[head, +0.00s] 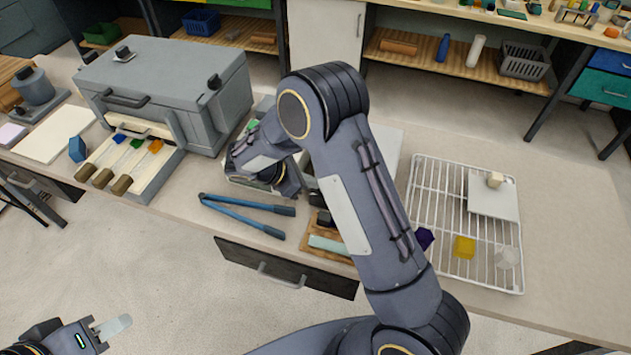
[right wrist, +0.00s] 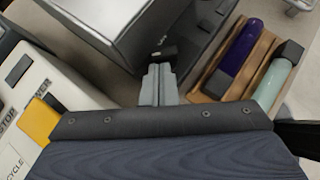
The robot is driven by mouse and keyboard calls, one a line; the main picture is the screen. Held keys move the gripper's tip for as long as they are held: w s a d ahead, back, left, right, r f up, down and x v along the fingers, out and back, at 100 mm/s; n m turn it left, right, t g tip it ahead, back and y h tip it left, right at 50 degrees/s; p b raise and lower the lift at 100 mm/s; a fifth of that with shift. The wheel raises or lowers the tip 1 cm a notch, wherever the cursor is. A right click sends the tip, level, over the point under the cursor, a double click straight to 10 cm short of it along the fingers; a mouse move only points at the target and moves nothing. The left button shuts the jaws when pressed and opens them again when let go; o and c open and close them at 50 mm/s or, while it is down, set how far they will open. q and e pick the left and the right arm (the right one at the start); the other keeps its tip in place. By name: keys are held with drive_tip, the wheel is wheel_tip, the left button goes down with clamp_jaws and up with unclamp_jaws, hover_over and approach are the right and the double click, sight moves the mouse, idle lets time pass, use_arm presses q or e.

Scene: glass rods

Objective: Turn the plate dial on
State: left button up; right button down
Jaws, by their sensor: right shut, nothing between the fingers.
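The plate (right wrist: 110,22), a pale-topped box with a dark front panel, fills the upper middle of the right wrist view. A small black dial (right wrist: 164,52) is on its front panel. My right gripper (right wrist: 158,72) is shut and empty, its fingertips right at the dial; I cannot tell whether they touch. In the head view, part of the plate's top (head: 388,142) shows beside my right arm, which hides the dial and the fingertips. My left gripper (head: 122,322) is low at the left, away from the bench; its jaw opening is unclear.
A wooden tray (right wrist: 205,98) with a purple rod and a pale green rod lies right of the fingers. A white box with buttons (right wrist: 35,95) is left. Blue-handled tongs (head: 245,207), a grey furnace (head: 160,75) and a wire rack (head: 425,215) are on the bench.

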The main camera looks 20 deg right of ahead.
drive_tip(key=shift+w, duration=0.1)
drive_tip(key=shift+w+m+g, duration=0.15)
drive_tip(key=shift+m+g, duration=0.45)
drive_tip(key=shift+m, duration=0.1)
drive_tip(key=shift+w+d+m+g+y+b, duration=0.2)
drive_tip(key=shift+w+m+g+y+b, duration=0.05)
drive_tip(key=shift+m+g, duration=0.5)
drive_tip(key=shift+w+d+m+g+y+b, duration=0.15)
drive_tip(key=shift+w+m+g+y+b, duration=0.1)
drive_tip(key=shift+m+g, duration=0.45)
drive_tip(key=shift+m, duration=0.35)
drive_tip(key=shift+w+d, duration=0.2)
